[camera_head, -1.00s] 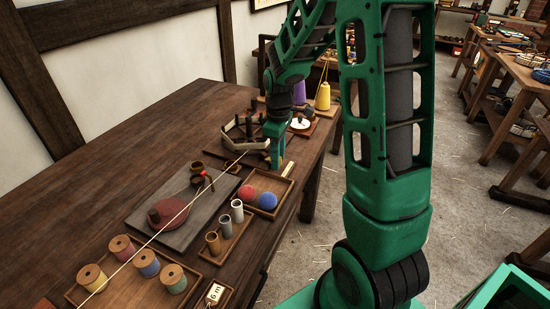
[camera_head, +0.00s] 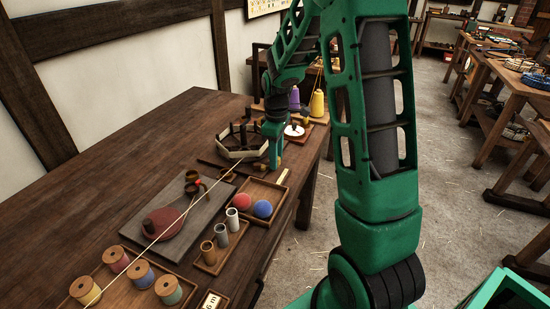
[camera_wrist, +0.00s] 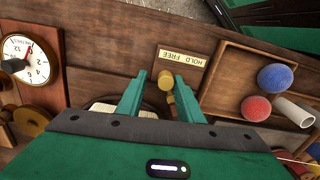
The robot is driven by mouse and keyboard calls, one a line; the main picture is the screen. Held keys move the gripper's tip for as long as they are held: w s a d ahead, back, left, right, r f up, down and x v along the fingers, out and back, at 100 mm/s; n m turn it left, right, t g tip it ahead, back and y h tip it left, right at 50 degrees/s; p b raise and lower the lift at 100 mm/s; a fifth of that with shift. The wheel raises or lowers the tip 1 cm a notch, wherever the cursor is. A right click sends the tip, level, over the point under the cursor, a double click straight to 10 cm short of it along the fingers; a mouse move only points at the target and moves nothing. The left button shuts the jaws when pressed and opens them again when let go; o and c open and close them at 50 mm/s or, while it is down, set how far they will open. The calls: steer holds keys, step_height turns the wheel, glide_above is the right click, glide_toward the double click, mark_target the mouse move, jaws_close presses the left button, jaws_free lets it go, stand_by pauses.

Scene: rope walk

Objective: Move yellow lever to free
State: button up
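The yellow lever shows in the wrist view as a short brass-yellow knob (camera_wrist: 166,80) beside a cream label (camera_wrist: 182,72) with the words HOLD and FREE. My gripper (camera_wrist: 161,77) is open, its two green fingers apart on either side of the knob. I cannot tell whether either finger touches it. In the head view my gripper (camera_head: 273,166) points down at the table's right edge, just behind the tray of balls. The lever's lower part is partly hidden, so its exact setting is unclear.
A wooden tray (camera_head: 283,178) holds a red and a blue ball close to my gripper. A white dial (camera_wrist: 26,60) is left in the wrist view. A taut cord (camera_head: 192,204) crosses the table. Spools and small cylinders stand in front. The table's left side (camera_head: 90,190) is bare.

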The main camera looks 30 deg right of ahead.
steer(key=shift+a, duration=0.1)
stand_by(0.5)
steer(key=shift+s+r, duration=0.1)
steer(key=shift+r, duration=3.4)
steer(key=shift+s, duration=0.1)
steer(key=s+r+m, duration=0.2)
steer(key=s+m, duration=0.5)
steer(key=s, duration=0.8)
steer(key=s+r+m, duration=0.2)
steer(key=s+m, duration=0.5)
steer(key=s, duration=0.9)
steer(key=shift+a+r, duration=0.2)
steer(key=shift+a, duration=0.1)
